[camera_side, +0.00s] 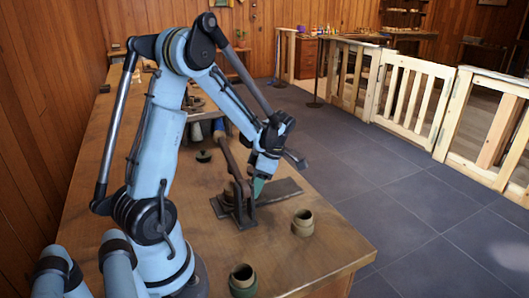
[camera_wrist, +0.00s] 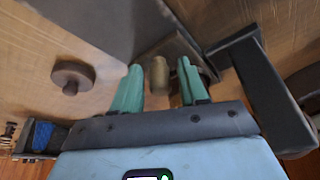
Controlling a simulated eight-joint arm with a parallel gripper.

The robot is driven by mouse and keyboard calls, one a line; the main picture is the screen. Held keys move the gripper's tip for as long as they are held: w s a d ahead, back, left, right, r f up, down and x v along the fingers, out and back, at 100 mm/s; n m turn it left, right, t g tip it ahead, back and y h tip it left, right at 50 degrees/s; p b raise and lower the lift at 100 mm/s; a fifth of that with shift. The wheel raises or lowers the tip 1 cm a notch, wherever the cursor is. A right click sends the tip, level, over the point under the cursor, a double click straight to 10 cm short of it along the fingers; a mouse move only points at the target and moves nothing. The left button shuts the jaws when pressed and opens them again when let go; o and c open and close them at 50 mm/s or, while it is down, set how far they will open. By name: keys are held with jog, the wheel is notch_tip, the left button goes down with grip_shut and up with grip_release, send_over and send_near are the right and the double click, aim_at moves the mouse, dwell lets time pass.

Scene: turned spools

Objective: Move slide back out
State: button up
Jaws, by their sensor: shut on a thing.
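A dark fixture (camera_side: 236,207) with an upright lever stands on the wooden bench. A flat dark plate, which looks like the slide (camera_side: 284,188), extends to its right. My gripper (camera_side: 258,187) points down at the fixture with green fingers. In the wrist view my gripper (camera_wrist: 160,76) has its fingers on either side of a brown knob (camera_wrist: 158,74), and it is shut on it. Finger contact is hard to see. A dark slab (camera_wrist: 95,22) fills the upper left there. How the knob joins the slide is hidden.
A tan spool (camera_side: 302,223) stands right of the fixture and a dark green-based one (camera_side: 243,280) near the front edge. A small dark piece (camera_side: 204,156) lies farther back. A dark bar (camera_wrist: 270,92) is close on the wrist view's right. Bare bench (camera_side: 340,250) lies front right.

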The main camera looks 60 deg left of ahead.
jog(key=shift+w+f, duration=0.15)
jog(key=shift+w, duration=4.9)
jog(key=shift+c, duration=0.6)
jog(key=o, duration=0.5)
jog(key=shift+o, duration=1.3)
jog(key=shift+r, duration=0.4)
notch_tip(320, 180, up, 6)
jog(key=shift+r, duration=0.2)
grip_shut()
jog(key=shift+r, duration=0.15)
